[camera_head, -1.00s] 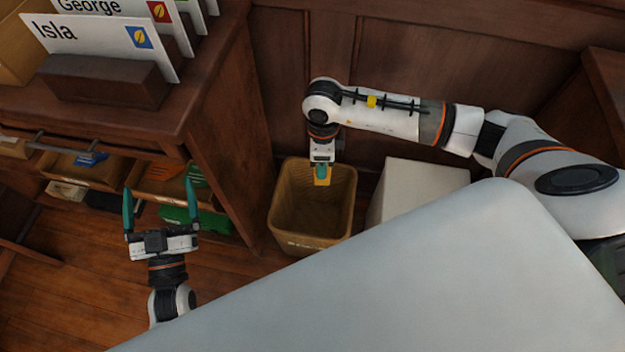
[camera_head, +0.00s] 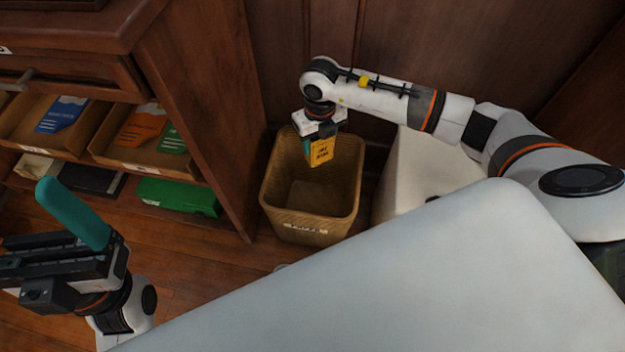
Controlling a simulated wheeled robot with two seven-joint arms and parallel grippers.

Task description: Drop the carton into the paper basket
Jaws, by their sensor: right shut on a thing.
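My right gripper (camera_head: 318,140) points down over the paper basket and is shut on a small yellow-orange carton (camera_head: 321,151) with dark print. The carton hangs at the basket's mouth, toward its back. The woven tan paper basket (camera_head: 300,227) stands on the floor with a white label on its front. Its visible inside looks empty. My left gripper (camera_head: 72,213) is at the lower left, away from the basket. One teal finger shows clearly; the other is not clear, so its opening cannot be told.
A white bin (camera_head: 412,175) stands right of the basket. A wooden bookcase (camera_head: 205,110) is on the left, with open trays (camera_head: 125,160) of coloured booklets and a green box (camera_head: 178,196) low down. Wood panelling is close behind the basket.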

